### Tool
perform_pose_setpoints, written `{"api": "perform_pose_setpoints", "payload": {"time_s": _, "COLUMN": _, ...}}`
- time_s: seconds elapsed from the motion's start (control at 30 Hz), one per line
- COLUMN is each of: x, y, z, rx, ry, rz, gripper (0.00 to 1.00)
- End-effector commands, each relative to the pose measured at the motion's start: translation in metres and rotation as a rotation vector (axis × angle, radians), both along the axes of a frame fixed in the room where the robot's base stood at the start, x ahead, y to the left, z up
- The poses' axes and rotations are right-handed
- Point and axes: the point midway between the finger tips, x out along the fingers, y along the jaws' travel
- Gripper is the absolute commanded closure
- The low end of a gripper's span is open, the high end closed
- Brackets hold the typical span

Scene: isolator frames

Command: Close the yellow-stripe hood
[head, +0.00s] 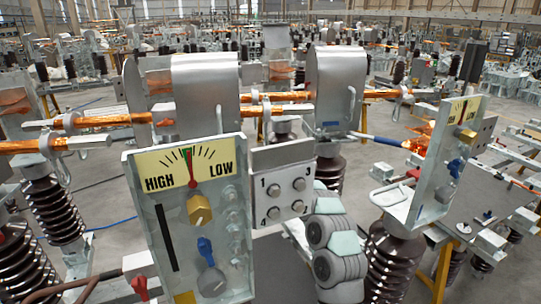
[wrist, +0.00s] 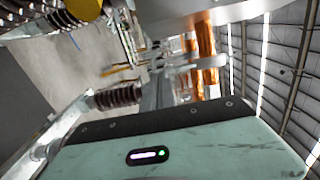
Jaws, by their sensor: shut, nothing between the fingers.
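Two grey metal hoods stand over the copper bars in the head view, a left hood (head: 205,85) and a right hood (head: 335,82). I cannot make out a yellow stripe on either, nor tell which one is the yellow-stripe hood. My arm rises at the lower middle of the head view, and its end is hidden behind the button box. In the wrist view my gripper (wrist: 162,88) is shut and empty. Its fingers point toward a copper bar (wrist: 205,55) and a grey metal surface (wrist: 175,12); contact cannot be judged.
A dial panel marked HIGH and LOW (head: 225,165) stands at front left, beside the numbered button box (head: 268,158). Another dial panel (head: 425,185) stands at right, near a blue rod (head: 378,138). Brown ribbed insulators (head: 392,265) stand below.

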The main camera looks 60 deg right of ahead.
Motion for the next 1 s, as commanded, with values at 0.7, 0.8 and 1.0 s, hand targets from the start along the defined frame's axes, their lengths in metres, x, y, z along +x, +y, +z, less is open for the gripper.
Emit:
{"api": "perform_pose_setpoints", "payload": {"time_s": 0.7, "x": 0.039, "y": -0.035, "z": 0.022, "rx": -0.001, "ry": 0.0, "rz": -0.001, "gripper": 1.0}}
{"api": "perform_pose_setpoints", "payload": {"time_s": 0.8, "x": 0.049, "y": -0.043, "z": 0.02, "rx": 0.001, "ry": 0.001, "rz": -0.001, "gripper": 1.0}}
{"api": "perform_pose_setpoints", "payload": {"time_s": 1.0, "x": 0.065, "y": -0.058, "z": 0.022, "rx": -0.001, "ry": 0.001, "rz": -0.001, "gripper": 1.0}}
